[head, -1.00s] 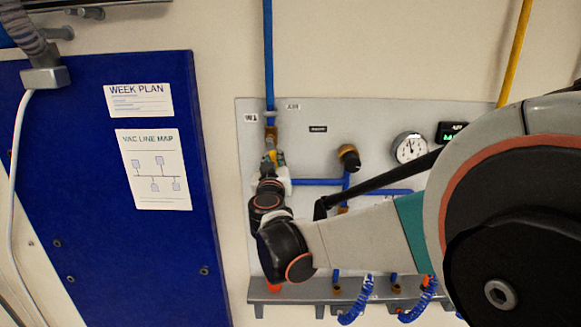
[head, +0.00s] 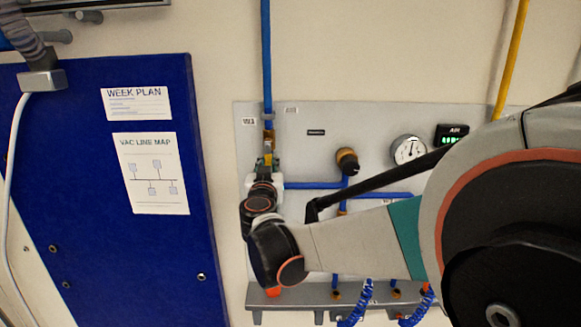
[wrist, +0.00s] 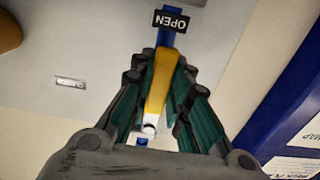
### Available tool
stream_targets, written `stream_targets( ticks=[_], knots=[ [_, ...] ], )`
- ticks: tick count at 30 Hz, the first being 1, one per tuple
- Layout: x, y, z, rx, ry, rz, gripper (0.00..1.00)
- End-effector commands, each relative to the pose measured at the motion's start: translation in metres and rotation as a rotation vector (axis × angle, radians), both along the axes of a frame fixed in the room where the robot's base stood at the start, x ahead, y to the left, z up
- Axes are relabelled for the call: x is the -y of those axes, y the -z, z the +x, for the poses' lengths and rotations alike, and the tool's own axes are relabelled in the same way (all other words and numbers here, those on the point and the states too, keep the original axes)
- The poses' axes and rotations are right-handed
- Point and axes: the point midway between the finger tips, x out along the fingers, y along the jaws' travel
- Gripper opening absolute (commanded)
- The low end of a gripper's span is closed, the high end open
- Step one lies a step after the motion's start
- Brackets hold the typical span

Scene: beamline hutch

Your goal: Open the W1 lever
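The W1 lever (wrist: 162,80) is a yellow handle in the wrist view, lying between the fingers of my gripper (wrist: 161,75). The dark fingers with green pads are closed in on both sides of it. A black OPEN tag (wrist: 171,20), upside down in this view, sits just past the lever's far end, by the blue pipe. The lever lies roughly in line with that tag. In the head view, my gripper (head: 265,168) is at the valve below the W1 label (head: 248,121); my wrist hides most of the valve and lever.
The grey panel (head: 300,118) also carries a brass knob (head: 347,160), a round gauge (head: 408,149) and a green-lit display (head: 453,135). A ledge (head: 310,296) with coiled blue hoses runs below. A blue board (head: 80,190) with posters stands close on the left.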

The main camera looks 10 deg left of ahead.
Motion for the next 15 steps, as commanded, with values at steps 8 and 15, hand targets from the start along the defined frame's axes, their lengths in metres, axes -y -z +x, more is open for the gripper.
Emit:
stream_targets(
  ticks=[8,15],
  knots=[
    [-0.0005,0.0000,-0.0001,0.000,-0.001,-0.002,0.37],
    [0.0011,-0.0005,-0.0073,0.001,-0.001,-0.003,0.37]
  ],
)
